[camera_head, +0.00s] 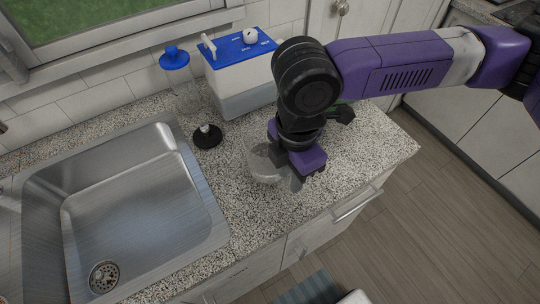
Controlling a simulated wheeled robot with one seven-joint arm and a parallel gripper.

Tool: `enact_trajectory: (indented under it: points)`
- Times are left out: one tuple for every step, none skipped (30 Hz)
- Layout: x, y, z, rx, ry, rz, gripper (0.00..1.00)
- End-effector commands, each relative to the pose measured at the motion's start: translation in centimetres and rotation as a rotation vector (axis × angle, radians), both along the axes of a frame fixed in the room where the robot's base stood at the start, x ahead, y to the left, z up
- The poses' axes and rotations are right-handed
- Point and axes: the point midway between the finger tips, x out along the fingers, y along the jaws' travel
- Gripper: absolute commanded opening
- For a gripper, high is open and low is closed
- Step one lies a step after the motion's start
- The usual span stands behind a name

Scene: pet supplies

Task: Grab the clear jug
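A clear, see-through vessel (262,168), which looks like the jug, stands on the speckled counter near its front edge. My gripper (287,178) points down at its right side, and its purple body and wrist cover part of the vessel. The dark fingers overlap the vessel's right side in the picture. I cannot tell whether they touch it, or how far apart they are. Another clear container with a blue lid (175,60) stands at the back of the counter by the wall.
A metal sink (130,200) fills the counter's left side. A black round base with a pale knob (207,136) stands between sink and gripper. A white tank with a blue top (240,75) stands behind. A dark object (341,113) lies right of my wrist. Drawers lie below the counter edge.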

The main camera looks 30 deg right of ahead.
Motion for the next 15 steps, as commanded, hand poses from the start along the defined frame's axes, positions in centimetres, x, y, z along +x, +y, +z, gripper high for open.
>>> enact_trajectory:
  points:
    - [-0.04,0.02,-0.47,0.0,0.001,0.0,0.28]
    - [-0.04,0.02,-0.67,0.001,0.001,0.0,0.28]
    - [-0.03,0.02,-0.86,0.001,0.0,0.0,0.28]
    - [-0.02,0.02,-0.95,0.0,0.0,0.0,0.28]
    - [-0.01,0.02,-1.0,0.0,-0.001,0.001,0.28]
    - [-0.01,0.02,-1.03,0.0,-0.001,0.001,0.28]
    - [0.0,0.02,-1.03,0.0,-0.001,0.001,0.28]
    - [0.0,0.02,-1.03,0.0,-0.001,0.001,0.28]
    - [0.0,0.02,-1.02,0.0,-0.001,0.001,0.28]
    - [0.0,0.02,-1.02,0.0,-0.001,0.001,0.28]
    - [0.0,0.02,-1.02,0.0,-0.001,0.0,0.24]
    - [0.0,0.02,-1.02,0.001,-0.001,0.0,0.17]
    - [0.0,0.02,-1.01,0.001,-0.001,0.0,0.11]
    - [0.0,0.02,-1.01,0.001,-0.001,0.0,0.05]
    - [0.0,0.02,-1.01,0.001,-0.001,0.0,0.0]
